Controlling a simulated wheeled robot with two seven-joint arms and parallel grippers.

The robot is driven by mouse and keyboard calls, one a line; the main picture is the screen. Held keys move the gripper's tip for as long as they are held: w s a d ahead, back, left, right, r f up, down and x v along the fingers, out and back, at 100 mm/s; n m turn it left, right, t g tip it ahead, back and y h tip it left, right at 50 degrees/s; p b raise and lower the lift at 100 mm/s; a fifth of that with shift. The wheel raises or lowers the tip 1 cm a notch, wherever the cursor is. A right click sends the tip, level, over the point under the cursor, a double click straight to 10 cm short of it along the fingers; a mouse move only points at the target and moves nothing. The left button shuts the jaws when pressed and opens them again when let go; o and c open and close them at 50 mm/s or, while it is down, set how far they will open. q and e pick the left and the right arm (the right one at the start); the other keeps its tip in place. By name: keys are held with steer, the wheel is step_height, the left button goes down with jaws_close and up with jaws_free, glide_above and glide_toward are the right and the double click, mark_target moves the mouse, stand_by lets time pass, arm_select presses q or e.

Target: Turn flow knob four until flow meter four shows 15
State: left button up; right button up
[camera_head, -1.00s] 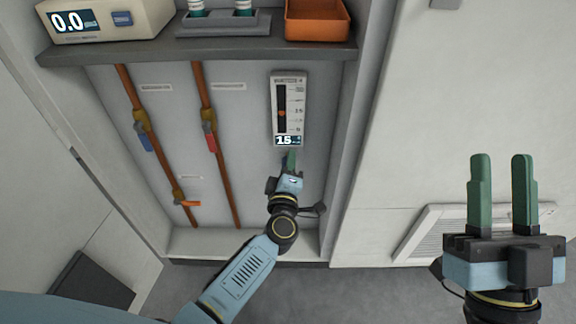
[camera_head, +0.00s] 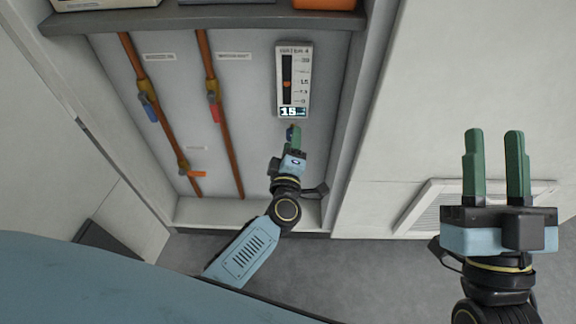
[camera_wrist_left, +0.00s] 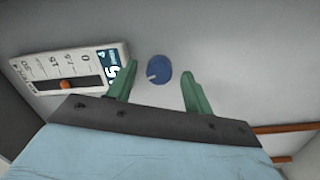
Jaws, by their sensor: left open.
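The flow meter four (camera_head: 294,80) is a white panel on the cabinet's back wall, headed "WATER 4", with a vertical scale and an orange marker. Its display reads 15, with smaller digits I cannot make out. In the left wrist view the meter (camera_wrist_left: 70,72) is at the left. The blue round flow knob (camera_wrist_left: 158,70) has a white pointer mark and sits between my left fingers, with a gap on both sides. My left gripper (camera_head: 294,140) is open just below the meter, and its fingers (camera_wrist_left: 157,92) flank the knob. My right gripper (camera_head: 493,165) is open and empty at the right.
Orange-brown pipes with a blue valve handle (camera_head: 149,107), a red one (camera_head: 215,112) and an orange one (camera_head: 196,174) run left of the meter. A grey shelf (camera_head: 200,18) is above. The cabinet's side wall is close on the right. A vent (camera_head: 425,212) is behind my right gripper.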

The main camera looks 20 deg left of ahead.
arm_select(q)
steer(key=s+d+p, duration=0.2)
steer(key=s, duration=0.8)
steer(key=shift+s+p, duration=0.3)
steer(key=shift+p, duration=0.05)
arm_select(e)
step_height(320, 180, down, 10)
steer(key=w+d+g+h, duration=0.1)
steer(key=w+g+h, duration=0.1)
steer(key=g, duration=0.5)
steer(key=shift+r, duration=0.25)
arm_select(q)
steer(key=shift+d+f, duration=0.1)
